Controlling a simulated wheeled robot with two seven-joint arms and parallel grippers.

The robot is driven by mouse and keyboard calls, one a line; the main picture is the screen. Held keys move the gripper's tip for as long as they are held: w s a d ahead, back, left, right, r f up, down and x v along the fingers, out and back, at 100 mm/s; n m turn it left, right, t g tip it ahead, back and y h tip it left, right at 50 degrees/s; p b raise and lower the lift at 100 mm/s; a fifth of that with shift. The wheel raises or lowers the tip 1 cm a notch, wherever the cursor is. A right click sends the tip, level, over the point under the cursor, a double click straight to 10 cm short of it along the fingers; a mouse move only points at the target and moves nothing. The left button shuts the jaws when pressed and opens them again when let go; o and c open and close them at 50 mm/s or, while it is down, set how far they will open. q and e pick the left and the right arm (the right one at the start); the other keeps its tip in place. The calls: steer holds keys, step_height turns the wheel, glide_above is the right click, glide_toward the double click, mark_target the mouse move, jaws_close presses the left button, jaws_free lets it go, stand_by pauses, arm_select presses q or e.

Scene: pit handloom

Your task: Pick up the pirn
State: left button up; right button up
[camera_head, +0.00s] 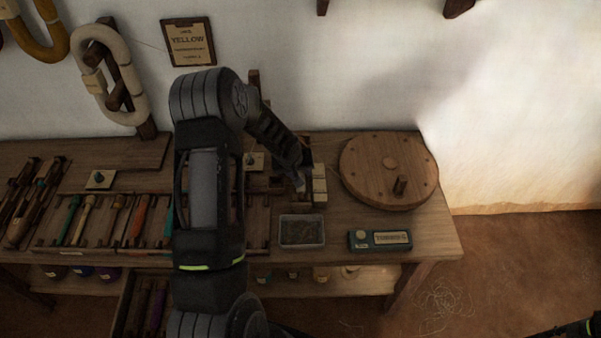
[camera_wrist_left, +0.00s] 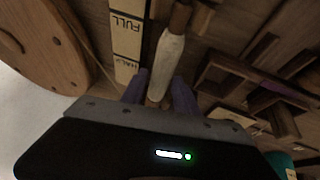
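The pirn (camera_wrist_left: 169,55), wound with pale yarn and with a dark wooden end, shows in the left wrist view. It lies between the two fingers of my left gripper (camera_wrist_left: 160,88), with a narrow gap seeming to remain at the sides. The gripper looks open around it. In the head view my left gripper (camera_head: 300,183) is low over the bench, left of the round wooden wheel; its fingers and the pirn are mostly hidden by the arm there. My right gripper is not in view; only a piece of my right arm shows at the bottom right corner.
A pale gauge marked FULL and HALF (camera_wrist_left: 127,35) stands close beside the pirn. The wooden wheel (camera_head: 388,170), a small tray (camera_head: 302,244) and a dark counter box (camera_head: 380,240) are on the bench (camera_head: 437,240). Wooden racks (camera_wrist_left: 228,75) flank the gripper's other side.

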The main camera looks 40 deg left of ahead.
mark_target(300, 173)
arm_select(q)
jaws_close()
steer(key=shift+r, duration=0.15)
stand_by(0.4)
step_height(300, 173, up, 10)
steer(key=shift+b, duration=0.45)
stand_by(0.5)
steer(key=s+d+r+m+h, duration=0.1)
steer(key=d+r+m, duration=0.3)
steer(key=d, duration=0.7)
steer(key=s+d+r+m+h, duration=0.2)
steer(key=d+r+m, duration=0.2)
steer(key=d, duration=0.8)
steer(key=shift+s+d+m, duration=0.25)
steer(key=shift+s+m, duration=0.05)
